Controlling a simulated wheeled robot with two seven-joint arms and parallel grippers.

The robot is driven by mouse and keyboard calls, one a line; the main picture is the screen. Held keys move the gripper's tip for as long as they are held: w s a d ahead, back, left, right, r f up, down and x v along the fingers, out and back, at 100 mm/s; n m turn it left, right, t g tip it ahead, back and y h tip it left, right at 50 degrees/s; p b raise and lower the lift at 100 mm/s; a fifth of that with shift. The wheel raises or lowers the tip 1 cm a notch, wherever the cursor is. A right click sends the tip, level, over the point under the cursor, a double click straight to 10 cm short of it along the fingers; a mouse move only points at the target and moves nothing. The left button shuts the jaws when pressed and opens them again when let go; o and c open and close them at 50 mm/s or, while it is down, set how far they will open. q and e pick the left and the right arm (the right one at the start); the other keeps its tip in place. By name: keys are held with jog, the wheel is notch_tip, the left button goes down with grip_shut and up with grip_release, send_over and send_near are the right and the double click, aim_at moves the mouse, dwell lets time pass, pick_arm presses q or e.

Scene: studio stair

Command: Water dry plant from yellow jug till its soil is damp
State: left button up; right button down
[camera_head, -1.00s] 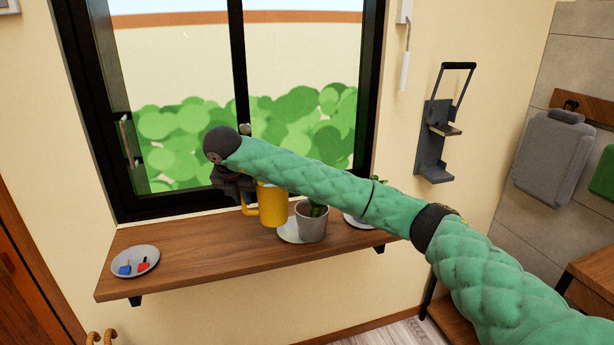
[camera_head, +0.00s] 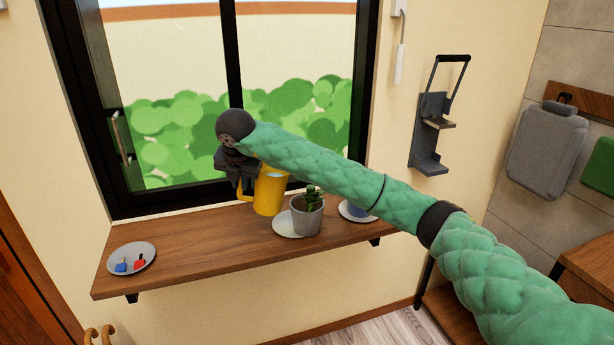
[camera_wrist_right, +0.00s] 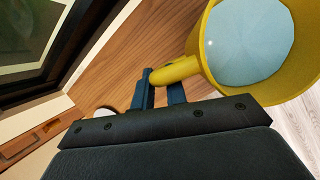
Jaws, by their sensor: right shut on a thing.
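The yellow jug (camera_head: 270,192) is above or on the back of the wooden shelf, leaning slightly. My right gripper (camera_head: 245,187) is shut on its handle, on the left side of the jug. In the right wrist view, the fingers (camera_wrist_right: 161,88) close around the handle, and pale blue water (camera_wrist_right: 250,42) shows inside the jug. A grey pot (camera_head: 308,220) with a small green plant (camera_head: 312,194) stands just right of the jug on a white saucer (camera_head: 286,225). Its soil is too small to judge as dry or damp. My left gripper is not in view.
The wooden shelf (camera_head: 190,250) runs under the window. A grey plate (camera_head: 131,258) with blue and red items lies at its left end. Another saucer (camera_head: 345,214) with a bluish pot (camera_head: 357,208) is partly hidden behind my right arm. The shelf's middle left is clear.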

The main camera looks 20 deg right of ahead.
jog(key=shift+d+r+y, duration=0.4)
jog(key=shift+r+y, duration=0.1)
jog(key=shift+r, duration=0.2)
jog(key=r, duration=0.1)
jog(key=d+y, duration=0.1)
jog(key=d+r+y+p, duration=0.1)
jog(key=shift+s+r+m+t, duration=0.3)
jog(key=shift+r+m+t, duration=0.05)
jog(key=shift+m+t, duration=0.05)
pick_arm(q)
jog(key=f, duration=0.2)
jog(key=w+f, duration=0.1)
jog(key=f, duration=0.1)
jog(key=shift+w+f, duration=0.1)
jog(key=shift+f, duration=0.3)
pick_arm(e)
jog(key=shift+d, duration=0.1)
jog(key=shift+d+r, duration=0.1)
jog(key=shift+r, duration=0.15)
jog(key=shift+s+d+r+y, duration=0.1)
jog(key=shift+d+r+y, duration=0.15)
jog(key=shift+y, duration=0.15)
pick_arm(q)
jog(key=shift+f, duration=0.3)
